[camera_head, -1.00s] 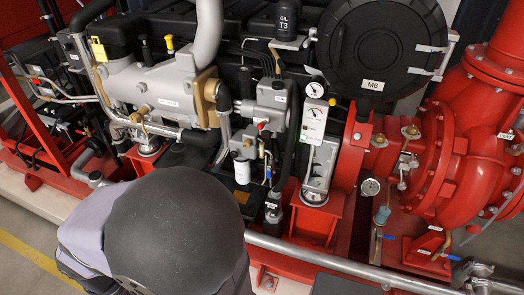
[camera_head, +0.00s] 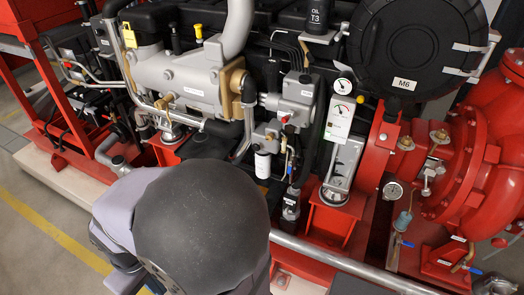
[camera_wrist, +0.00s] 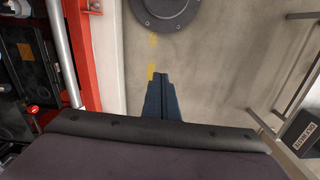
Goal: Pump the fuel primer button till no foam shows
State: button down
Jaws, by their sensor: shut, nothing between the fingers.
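My gripper (camera_wrist: 161,80) shows in the wrist view as two dark blue fingers pressed together, empty, above the bare floor. It is away from the engine parts. In the head view my arm's rounded dark end covers the lower middle, and the fingers are hidden. A small red button or knob (camera_head: 290,129) sits on the grey filter housing (camera_head: 298,100) of the engine, above a white filter canister (camera_head: 262,163). I cannot tell for sure that it is the primer button. No foam can be made out at this size.
A red frame rail (camera_wrist: 80,40) and a silver pipe (camera_wrist: 60,50) run along the left of the wrist view. A silver pipe (camera_head: 330,262) crosses in front of the engine. A round black cover (camera_head: 415,45) and red pump casing (camera_head: 490,150) stand right. Floor at left (camera_head: 40,260) is clear.

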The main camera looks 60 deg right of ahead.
jog(key=s+d+f+m+g+y+b, duration=0.1)
jog(key=s+d+f+m+b, duration=0.25)
jog(key=d+f+b, duration=0.5)
jog(key=s+d+f+m+b, duration=0.3)
jog(key=s+f+b, duration=0.25)
jog(key=f, duration=0.55)
jog(key=s+d+f+m+g+y+b, duration=0.1)
jog(key=s+d+f+m+b, duration=0.35)
jog(key=f+b, duration=0.4)
jog(key=d+f+m+t+h+b, duration=0.2)
jog(key=d+f+h+b, duration=0.2)
jog(key=d+f, duration=0.6)
jog(key=w+d+r+m+t+h, duration=0.1)
jog(key=w+d+r+t+h, duration=0.3)
jog(key=d, duration=0.4)
jog(key=w+d+r+m+t+h, duration=0.1)
jog(key=w+d+r+h, duration=0.25)
jog(key=d+r, duration=0.4)
jog(key=w+d+r+m+t+h, duration=0.1)
jog(key=w+r+t, duration=0.3)
jog(key=r, duration=0.6)
jog(key=w+r+m+t+h, duration=0.4)
jog(key=r+t, duration=0.1)
jog(key=r, duration=0.5)
jog(key=shift+w+d, duration=0.15)
jog(key=shift+d, duration=0.25)
